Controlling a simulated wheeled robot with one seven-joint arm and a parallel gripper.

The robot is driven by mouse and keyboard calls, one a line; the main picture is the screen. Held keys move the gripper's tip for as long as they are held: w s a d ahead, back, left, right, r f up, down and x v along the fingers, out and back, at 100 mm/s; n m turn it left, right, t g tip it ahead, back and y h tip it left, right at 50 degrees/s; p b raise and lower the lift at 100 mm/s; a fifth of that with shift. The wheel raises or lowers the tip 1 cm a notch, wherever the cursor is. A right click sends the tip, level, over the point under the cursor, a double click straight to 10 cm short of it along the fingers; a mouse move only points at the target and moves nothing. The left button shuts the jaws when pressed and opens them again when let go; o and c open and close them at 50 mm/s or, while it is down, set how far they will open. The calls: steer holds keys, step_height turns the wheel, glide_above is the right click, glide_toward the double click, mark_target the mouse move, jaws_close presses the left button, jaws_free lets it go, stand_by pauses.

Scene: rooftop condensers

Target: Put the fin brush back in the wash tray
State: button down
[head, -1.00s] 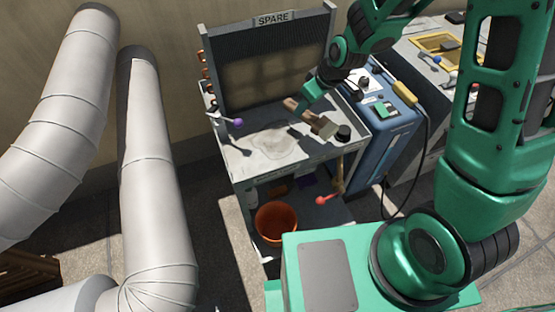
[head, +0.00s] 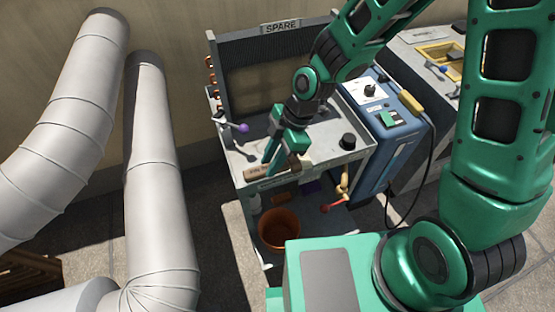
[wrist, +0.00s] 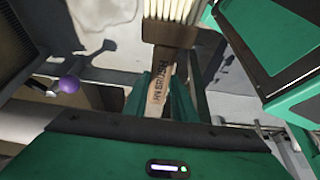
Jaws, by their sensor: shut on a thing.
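My gripper (head: 272,154) is shut on the fin brush (head: 258,173), whose wooden handle sticks out to the left near the front edge of the grey tray top. The wrist view shows the lettered wooden handle (wrist: 160,88) between my fingers and the pale bristles (wrist: 172,9) at the top. The grey tray top (head: 322,152), which looks like the wash tray, sits on a cart below and behind my gripper. I cannot tell whether the brush touches it. My arm hides part of the tray.
A coil marked SPARE (head: 265,72) stands at the tray's back. A purple-knobbed lever (head: 243,128) is at its left and a black knob (head: 348,141) at its right. An orange bucket (head: 279,230) sits below. A blue machine (head: 392,125) stands right. Large pale ducts (head: 160,190) fill the left.

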steer(key=w+f, duration=0.1)
steer(key=w, duration=0.1)
steer(key=w+d+f, duration=0.2)
steer(key=w, duration=0.1)
steer(key=shift+w+f, duration=0.35)
steer(key=shift+f, duration=2)
steer(key=c, duration=1.5)
jaws_free()
steer(key=shift+o, duration=0.2)
steer(key=v, duration=1.2)
